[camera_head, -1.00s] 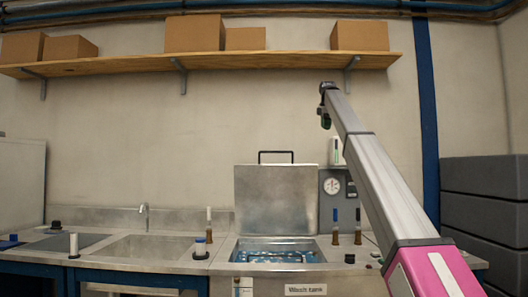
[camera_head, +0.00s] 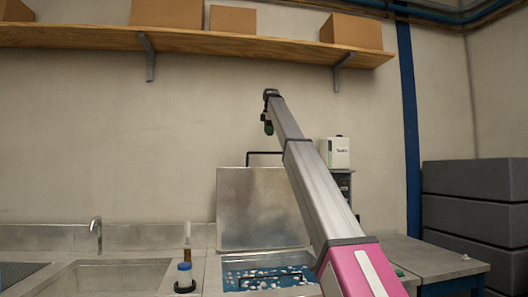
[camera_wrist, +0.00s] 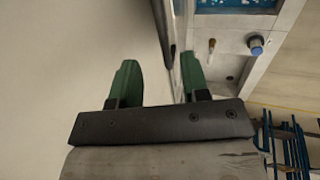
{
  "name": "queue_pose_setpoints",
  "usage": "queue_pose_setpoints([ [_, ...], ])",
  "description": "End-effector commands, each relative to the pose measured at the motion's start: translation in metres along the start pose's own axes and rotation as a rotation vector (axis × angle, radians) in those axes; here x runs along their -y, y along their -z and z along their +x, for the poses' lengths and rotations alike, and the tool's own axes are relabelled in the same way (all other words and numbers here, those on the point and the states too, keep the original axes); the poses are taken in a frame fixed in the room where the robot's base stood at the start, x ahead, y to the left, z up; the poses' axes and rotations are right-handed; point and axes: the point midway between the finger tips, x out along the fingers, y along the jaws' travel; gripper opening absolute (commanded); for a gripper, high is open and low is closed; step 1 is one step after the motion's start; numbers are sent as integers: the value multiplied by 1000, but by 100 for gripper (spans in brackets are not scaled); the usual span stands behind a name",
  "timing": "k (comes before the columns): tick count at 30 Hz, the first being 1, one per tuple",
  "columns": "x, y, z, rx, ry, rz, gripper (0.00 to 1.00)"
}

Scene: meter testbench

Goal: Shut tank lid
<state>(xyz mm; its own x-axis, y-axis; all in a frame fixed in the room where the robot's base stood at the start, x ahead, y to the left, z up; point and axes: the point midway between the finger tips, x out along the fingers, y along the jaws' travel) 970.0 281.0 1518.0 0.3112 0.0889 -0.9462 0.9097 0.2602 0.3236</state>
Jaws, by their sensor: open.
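The metal tank lid (camera_head: 255,208) stands open and upright behind the wash tank (camera_head: 222,277), which holds blue liquid with pale specks. A black bar handle (camera_head: 250,160) tops the lid, partly hidden by my arm. My gripper (camera_head: 268,124) appears just above the handle in the head view; its depth from it is hard to judge. In the wrist view my gripper (camera_wrist: 160,80) has its two green fingers apart with nothing gripped. A dark narrow edge, likely of the lid or its handle, runs between the fingertips there. The tank's blue liquid (camera_wrist: 235,4) shows at the top.
A sink with a tap (camera_head: 97,233) is at the left, and a blue-capped bottle (camera_head: 185,277) stands beside the tank. A white box (camera_head: 335,153) sits behind my arm. A wooden shelf (camera_head: 190,41) with cardboard boxes is above. Grey blocks (camera_head: 475,210) are stacked at right.

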Motion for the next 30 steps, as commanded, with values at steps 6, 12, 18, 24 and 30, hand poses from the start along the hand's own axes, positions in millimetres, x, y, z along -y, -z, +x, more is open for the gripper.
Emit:
queue_pose_setpoints([
  [6,1,0,29,0,0,0,42],
  [12,1,0,66,0,0,0,42],
  [18,1,0,93,0,0,0,42],
  [24,0,0,99,0,-1,0,42],
  [30,0,0,99,0,-1,0,26],
])
